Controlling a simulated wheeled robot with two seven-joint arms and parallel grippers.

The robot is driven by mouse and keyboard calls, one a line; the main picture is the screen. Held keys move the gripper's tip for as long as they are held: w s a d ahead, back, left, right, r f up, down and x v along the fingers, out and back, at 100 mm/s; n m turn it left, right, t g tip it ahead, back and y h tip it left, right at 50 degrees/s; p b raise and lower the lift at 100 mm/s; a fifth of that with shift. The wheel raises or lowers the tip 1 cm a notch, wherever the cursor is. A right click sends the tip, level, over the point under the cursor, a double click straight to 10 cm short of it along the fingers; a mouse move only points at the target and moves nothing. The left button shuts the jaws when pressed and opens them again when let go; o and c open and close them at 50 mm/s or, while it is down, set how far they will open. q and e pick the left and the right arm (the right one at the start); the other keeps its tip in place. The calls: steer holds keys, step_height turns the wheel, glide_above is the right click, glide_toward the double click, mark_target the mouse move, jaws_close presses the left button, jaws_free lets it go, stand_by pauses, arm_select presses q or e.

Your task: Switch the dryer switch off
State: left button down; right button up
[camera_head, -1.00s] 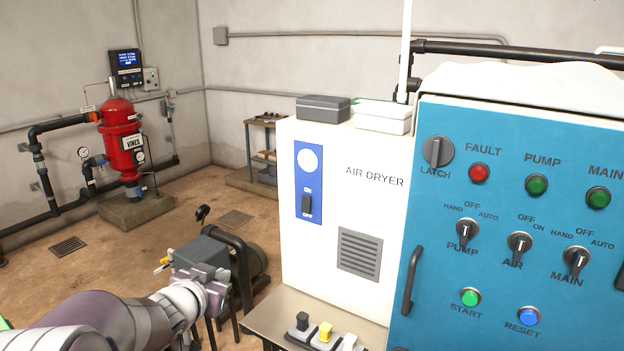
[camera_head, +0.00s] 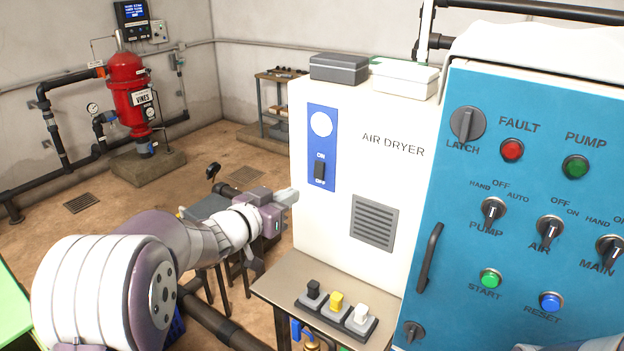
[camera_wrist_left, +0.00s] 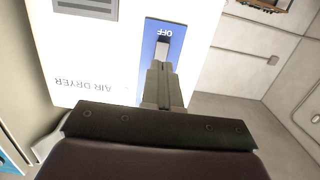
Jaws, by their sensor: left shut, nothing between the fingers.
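The white air dryer (camera_head: 345,225) has a blue panel (camera_head: 322,130) with a round white dial (camera_head: 321,124). The dark dryer switch (camera_head: 320,170) sits below it, ON above and OFF below; I cannot tell its position. My left gripper (camera_head: 290,196) is shut and empty, left of and a little lower than the switch. In the left wrist view, the shut fingers (camera_wrist_left: 160,80) point at the blue panel (camera_wrist_left: 150,55). The switch (camera_wrist_left: 162,48) shows just past the fingertips, near the OFF label, partly hidden. Contact cannot be told. My right gripper is not in view.
A blue control cabinet (camera_head: 545,125) with knobs and a handle (camera_head: 430,258) stands right of the dryer. A small table (camera_head: 275,290) in front holds a block with black, yellow and white switches (camera_head: 336,302). Two boxes (camera_head: 339,68) lie on the dryer.

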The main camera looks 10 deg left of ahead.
mark_target(323, 178)
arm_select(q)
steer(key=p+x, duration=0.3)
steer(key=x, duration=0.5)
steer(key=shift+r, duration=0.1)
steer(key=shift+w+d+p, duration=0.2)
steer(key=shift+w+p, duration=0.1)
steer(key=shift+w, duration=0.05)
steer(key=shift+s, duration=0.1)
